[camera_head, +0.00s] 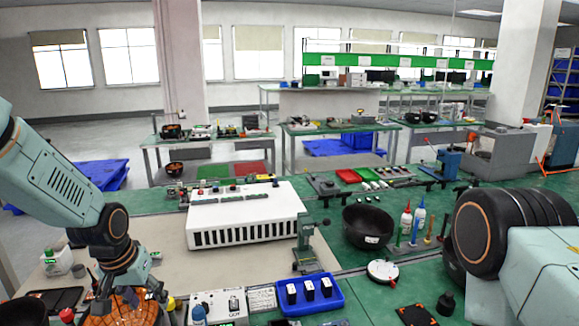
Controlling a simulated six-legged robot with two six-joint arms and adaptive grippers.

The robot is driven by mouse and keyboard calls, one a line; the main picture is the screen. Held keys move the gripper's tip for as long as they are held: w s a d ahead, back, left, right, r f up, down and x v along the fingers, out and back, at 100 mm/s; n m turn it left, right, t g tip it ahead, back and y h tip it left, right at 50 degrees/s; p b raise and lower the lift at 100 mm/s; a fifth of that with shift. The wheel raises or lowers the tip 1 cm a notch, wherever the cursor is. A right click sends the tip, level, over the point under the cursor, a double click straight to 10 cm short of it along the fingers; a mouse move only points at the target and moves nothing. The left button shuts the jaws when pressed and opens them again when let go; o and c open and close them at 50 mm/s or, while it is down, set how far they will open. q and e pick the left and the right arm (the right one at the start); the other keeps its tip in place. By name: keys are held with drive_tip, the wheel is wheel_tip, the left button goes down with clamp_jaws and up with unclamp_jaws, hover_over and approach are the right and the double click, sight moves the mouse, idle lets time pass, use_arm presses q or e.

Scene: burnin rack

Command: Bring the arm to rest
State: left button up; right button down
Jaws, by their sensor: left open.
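My left arm comes in from the left and bends down at the wrist. My left gripper (130,297) is at the lower left, low over the bench and in front of an orange patterned surface (108,312). It is open, and I see nothing held in it. The fingertips are partly lost against the orange surface, so I cannot tell whether they touch it. Thick links of my right arm fill the lower right. My right gripper is outside the view.
Behind are a white slotted rack unit (246,214), a green press (306,250) and a black bowl (367,227).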

use_arm(q)
drive_tip(key=s+d+f+b, duration=0.2)
drive_tip(key=s+f+b, duration=0.15)
drive_tip(key=f, duration=0.35)
drive_tip(key=s+d+f+t+b, duration=0.1)
drive_tip(key=s+f+b, duration=0.25)
drive_tip(key=f, duration=0.35)
drive_tip(key=s+d+f+b, duration=0.2)
drive_tip(key=s+f, duration=0.2)
drive_tip(key=f, duration=0.4)
drive_tip(key=s+d+f+g+b, duration=0.1)
drive_tip(key=s+f+g+b, duration=0.3)
drive_tip(key=s+f+b, duration=0.8)
drive_tip(key=s+f, duration=0.7)
drive_tip(key=s, duration=0.5)
drive_tip(key=shift+s+f+y, duration=0.2)
drive_tip(key=shift+f+y, duration=0.1)
drive_tip(key=shift+f, duration=0.05)
drive_tip(key=shift+d, duration=0.15)
